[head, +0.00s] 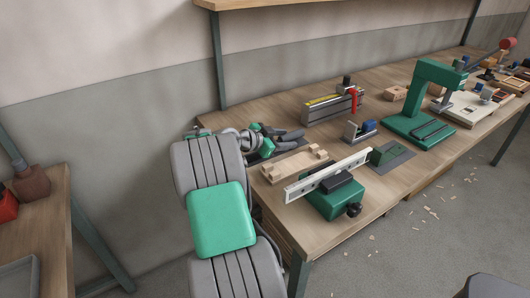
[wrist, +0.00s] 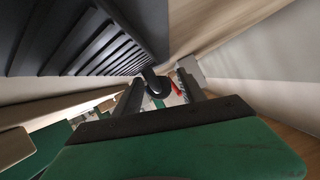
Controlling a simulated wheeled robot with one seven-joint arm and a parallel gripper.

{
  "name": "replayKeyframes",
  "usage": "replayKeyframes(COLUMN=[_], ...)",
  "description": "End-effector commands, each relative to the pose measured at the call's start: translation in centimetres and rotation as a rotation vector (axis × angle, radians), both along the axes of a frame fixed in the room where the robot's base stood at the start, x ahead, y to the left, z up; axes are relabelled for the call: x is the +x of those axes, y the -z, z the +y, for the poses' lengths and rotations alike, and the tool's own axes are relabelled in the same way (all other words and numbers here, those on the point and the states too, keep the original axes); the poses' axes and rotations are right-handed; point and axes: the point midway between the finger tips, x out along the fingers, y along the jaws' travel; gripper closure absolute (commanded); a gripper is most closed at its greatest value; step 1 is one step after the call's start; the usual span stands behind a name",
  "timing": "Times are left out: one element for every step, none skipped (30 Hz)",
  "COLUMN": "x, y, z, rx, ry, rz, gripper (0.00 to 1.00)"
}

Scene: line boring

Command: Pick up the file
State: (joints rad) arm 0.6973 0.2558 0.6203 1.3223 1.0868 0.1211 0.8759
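I cannot clearly make out a file in either view. In the head view my gripper (head: 283,139) is low over the left end of the workbench, its dark fingers pointing right and spread apart. In the wrist view the two fingers of my gripper (wrist: 163,92) also stand apart. A dark rounded thing (wrist: 156,83) shows between them; I cannot tell what it is or whether it touches them. A large dark ribbed shape fills the upper left there, unidentified. A long pale bar (head: 328,177) with dark spots lies across a green vise (head: 335,200) in the head view.
A wooden block (head: 296,170) lies in front of my gripper on the workbench (head: 380,200). Behind it to the right is a long grey fixture (head: 325,108) with a red clamp (head: 353,96). A green press (head: 425,100) stands farther right. A side table is at far left.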

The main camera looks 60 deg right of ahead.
Motion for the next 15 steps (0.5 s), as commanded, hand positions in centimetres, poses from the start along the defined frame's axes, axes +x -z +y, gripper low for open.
replayKeyframes(x=[0.01,0.02,0.01,0.02,0.02,0.03,0.03,0.03,0.03,0.03,0.03,0.03,0.03,0.03,0.03], y=[0.00,0.00,0.00,0.00,0.00,-0.01,-0.01,-0.01,-0.01,0.00,0.00,0.00,0.00,0.00,0.00], z=[0.02,0.02,0.03,0.02,0.02,0.03,0.03,0.03,0.03,0.03,0.04,0.04,0.04,0.04,0.04], rx=[0.000,0.000,0.000,0.000,0.000,0.000,0.001,0.001,0.001,0.001,0.001,0.001,0.001,0.001,0.001], ry=[0.000,0.000,0.000,0.000,0.000,0.000,0.000,0.000,0.000,0.000,0.000,0.000,0.000,0.000,0.000], rz=[0.000,0.000,0.000,0.000,0.000,0.000,0.000,0.000,0.000,0.000,0.000,0.000,0.000,0.000,0.000], gripper=[0.57,0.60,0.63,0.65,0.68,0.71,0.74,0.76,0.79,0.82,0.84,0.88,0.90,0.92,0.96])
